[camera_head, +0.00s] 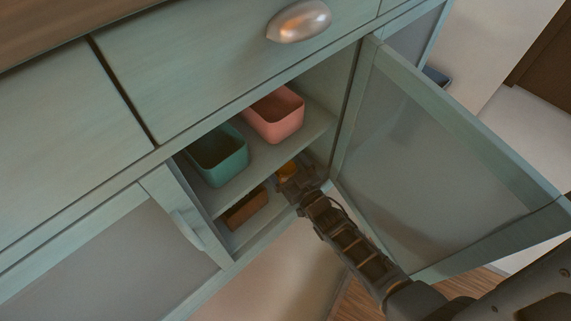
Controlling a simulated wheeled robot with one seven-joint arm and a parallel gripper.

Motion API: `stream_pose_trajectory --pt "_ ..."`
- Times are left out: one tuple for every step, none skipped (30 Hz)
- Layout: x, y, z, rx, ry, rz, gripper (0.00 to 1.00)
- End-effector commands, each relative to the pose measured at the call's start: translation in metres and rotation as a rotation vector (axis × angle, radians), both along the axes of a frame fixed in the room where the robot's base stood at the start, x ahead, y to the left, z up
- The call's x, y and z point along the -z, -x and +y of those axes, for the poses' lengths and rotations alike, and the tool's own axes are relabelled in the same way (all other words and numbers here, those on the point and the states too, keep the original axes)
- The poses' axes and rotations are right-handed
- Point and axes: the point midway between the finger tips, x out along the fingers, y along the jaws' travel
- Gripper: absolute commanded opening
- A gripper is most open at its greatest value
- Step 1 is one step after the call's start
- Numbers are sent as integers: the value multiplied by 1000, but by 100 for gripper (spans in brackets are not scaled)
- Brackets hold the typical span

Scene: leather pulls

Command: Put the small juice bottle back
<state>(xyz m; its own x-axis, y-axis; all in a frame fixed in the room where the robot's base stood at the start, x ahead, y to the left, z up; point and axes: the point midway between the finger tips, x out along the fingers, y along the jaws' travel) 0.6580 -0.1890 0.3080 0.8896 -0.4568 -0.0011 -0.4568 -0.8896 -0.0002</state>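My gripper (293,182) reaches through the open cabinet front into the space below the middle shelf. A small orange thing (287,169) shows right at its fingers; it may be the small juice bottle. Most of it is hidden by my gripper and the shelf, so I cannot tell whether it is held, or whether it stands on the cabinet floor. The fingers are too small and dark to show if they are open or shut.
A teal bin (219,158) and a pink bin (275,116) stand on the middle shelf (262,158) above my gripper. A brown box (245,208) sits on the lower level to the left. The open cabinet door (430,160) stands close on the right of my arm.

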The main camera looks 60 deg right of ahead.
Motion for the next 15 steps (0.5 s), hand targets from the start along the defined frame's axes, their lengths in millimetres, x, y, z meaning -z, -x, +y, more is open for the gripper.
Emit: stream_pose_trajectory --pt "0 0 0 0 0 0 100" --pt "0 0 0 0 0 0 100" --pt "0 0 0 0 0 0 100" --pt "0 0 0 0 0 0 100" --pt "0 0 0 0 0 0 100" --pt "0 0 0 0 0 0 100" --pt "-1 0 0 0 0 0 100" --pt "-2 0 0 0 0 0 100" --pt "-4 0 0 1 0 0 100" --pt "-5 0 0 1 0 0 100" --pt "-4 4 2 1 -2 1 100" --pt "-3 8 5 0 -2 2 100" --pt "-3 13 8 -1 -3 3 100" --pt "-4 17 10 -1 -4 3 100" --pt "-4 24 13 -1 -3 3 100"
